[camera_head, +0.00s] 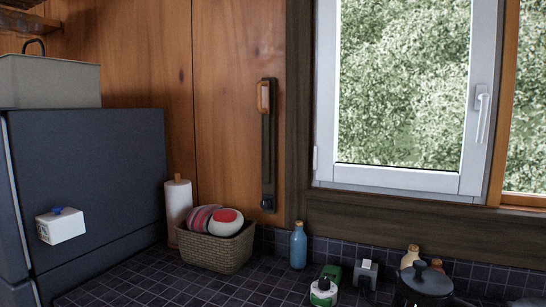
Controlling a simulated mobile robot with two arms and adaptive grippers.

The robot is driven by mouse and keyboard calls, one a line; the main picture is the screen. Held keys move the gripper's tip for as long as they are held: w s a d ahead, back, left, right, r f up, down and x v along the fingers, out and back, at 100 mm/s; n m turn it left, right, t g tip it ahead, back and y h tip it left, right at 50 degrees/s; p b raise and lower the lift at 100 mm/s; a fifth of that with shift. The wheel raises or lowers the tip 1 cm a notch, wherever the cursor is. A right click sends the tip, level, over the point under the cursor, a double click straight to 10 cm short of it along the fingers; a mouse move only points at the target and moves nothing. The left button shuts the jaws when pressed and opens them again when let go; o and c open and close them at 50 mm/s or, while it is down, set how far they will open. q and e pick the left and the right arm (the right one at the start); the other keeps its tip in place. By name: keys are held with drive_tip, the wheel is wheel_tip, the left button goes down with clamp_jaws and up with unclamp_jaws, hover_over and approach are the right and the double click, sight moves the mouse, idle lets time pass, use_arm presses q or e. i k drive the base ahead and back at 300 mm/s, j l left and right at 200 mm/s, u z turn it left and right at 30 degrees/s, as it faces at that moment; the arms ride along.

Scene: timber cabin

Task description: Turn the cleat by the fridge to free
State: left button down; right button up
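On the wood-panelled wall right of the fridge (95,170) is a narrow dark vertical board (269,150). An orange-brown wooden piece (264,97) sits upright near its top; it looks like the cleat, lined up with the board. A small black fitting (267,204) is at the board's lower end. I cannot tell whether anything is wound on the cleat. Neither of my grippers is in view.
A tiled counter (150,288) runs below the wall. A white-framed window (400,180) is at right. A white box (61,226) sits on the fridge's front.

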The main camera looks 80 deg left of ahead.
sight(265, 203)
drive_tip(key=u, duration=2.65)
